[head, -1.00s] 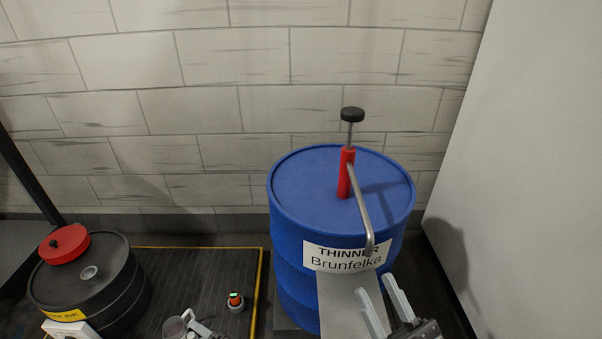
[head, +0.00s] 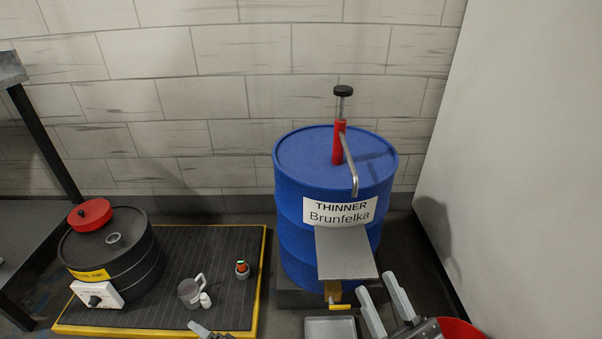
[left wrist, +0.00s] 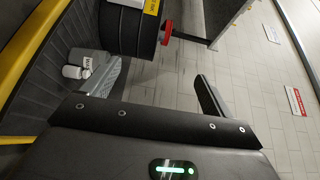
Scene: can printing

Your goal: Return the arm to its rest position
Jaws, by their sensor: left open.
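My left gripper (left wrist: 155,92) shows in the left wrist view with its two fingers spread and nothing between them. In the head view only a fingertip of it (head: 200,330) shows at the bottom edge, below a grey mug (head: 189,293). The mug stands on the dark ribbed platform (head: 200,250), apart from that fingertip in the picture. My right gripper (head: 385,305) is at the lower right of the head view, below the blue thinner drum (head: 295,235). Its fingers are apart and empty.
The drum has a red hand pump (head: 339,145) and a grey shelf (head: 345,255). A grey tray (head: 330,328) lies below. A black drum (head: 140,255) with a red cap stands on the platform. A red container (head: 460,328) is at bottom right, beside a white wall panel (head: 520,150).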

